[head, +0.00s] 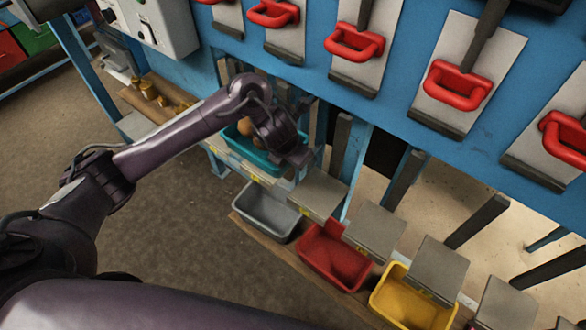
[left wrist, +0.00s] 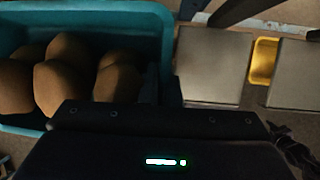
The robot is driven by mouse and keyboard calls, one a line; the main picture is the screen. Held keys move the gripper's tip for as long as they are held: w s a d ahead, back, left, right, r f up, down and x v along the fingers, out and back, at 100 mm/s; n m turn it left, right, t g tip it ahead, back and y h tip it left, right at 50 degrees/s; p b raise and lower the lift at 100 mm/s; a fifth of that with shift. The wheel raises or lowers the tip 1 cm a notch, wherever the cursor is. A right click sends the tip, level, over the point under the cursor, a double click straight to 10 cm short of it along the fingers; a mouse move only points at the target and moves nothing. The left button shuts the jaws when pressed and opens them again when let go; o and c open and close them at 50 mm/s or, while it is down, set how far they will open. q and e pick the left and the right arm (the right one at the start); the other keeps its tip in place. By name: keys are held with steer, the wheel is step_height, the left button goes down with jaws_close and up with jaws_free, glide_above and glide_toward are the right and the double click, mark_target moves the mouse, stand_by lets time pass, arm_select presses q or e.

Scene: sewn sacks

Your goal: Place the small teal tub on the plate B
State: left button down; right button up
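The small teal tub (head: 249,156) holds several brown rounded items and stands at the left end of the row of grey plates. It also shows in the left wrist view (left wrist: 88,10), at the left. A bare grey plate (head: 318,192) lies just right of the tub, with more plates (head: 375,228) further right. Small yellow labels mark the front edges, but I cannot read which is B. My right gripper is out of view.
Below the plates stand a grey bin (head: 266,212), a red bin (head: 333,256) and a yellow bin (head: 412,303). Red handles (head: 354,43) hang on a blue frame above. Slanted dark bars rise behind the plates.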

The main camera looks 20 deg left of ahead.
arm_select(q)
steer(key=shift+a+f, duration=0.1)
steer(key=shift+f, duration=0.8)
step_height(320, 180, down, 3)
steer(key=shift+s+r, duration=0.1)
steer(key=shift+s, duration=0.05)
steer(key=shift+w+f+p, duration=0.3)
steer(key=shift+f+p, duration=0.1)
steer(key=shift+f, duration=0.25)
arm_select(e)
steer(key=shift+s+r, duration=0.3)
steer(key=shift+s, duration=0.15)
arm_select(q)
steer(key=shift+f, duration=0.1)
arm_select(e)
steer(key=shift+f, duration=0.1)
arm_select(q)
steer(key=c, duration=2)
jaws_free()
steer(key=shift+s, duration=0.1)
steer(key=shift+c, duration=0.2)
steer(key=o, duration=0.4)
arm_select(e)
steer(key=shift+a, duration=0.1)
